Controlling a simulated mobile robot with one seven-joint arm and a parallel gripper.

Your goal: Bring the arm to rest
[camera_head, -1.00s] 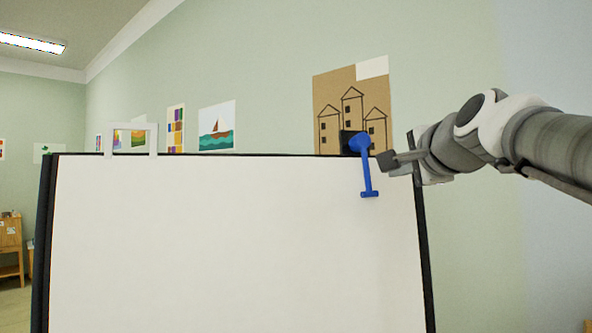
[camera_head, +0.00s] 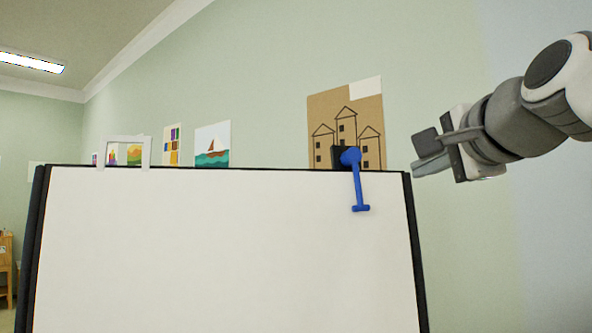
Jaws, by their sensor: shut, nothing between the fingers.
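My gripper (camera_head: 420,152) is at the right of the head view, on my grey and white arm that reaches in from the right edge. Its fingers point left, close to the upper right corner of the white board. The gripper is shut with nothing between its fingers. It is apart from the blue clamp (camera_head: 355,180), which sits on the board's top edge with its bar hanging down the front.
The large white board (camera_head: 220,250) with a dark frame fills the lower middle. A white bracket (camera_head: 125,140) stands on its top edge at the left. Pictures, including a brown house drawing (camera_head: 322,118), hang on the green wall. A wooden cabinet (camera_head: 5,262) is far left.

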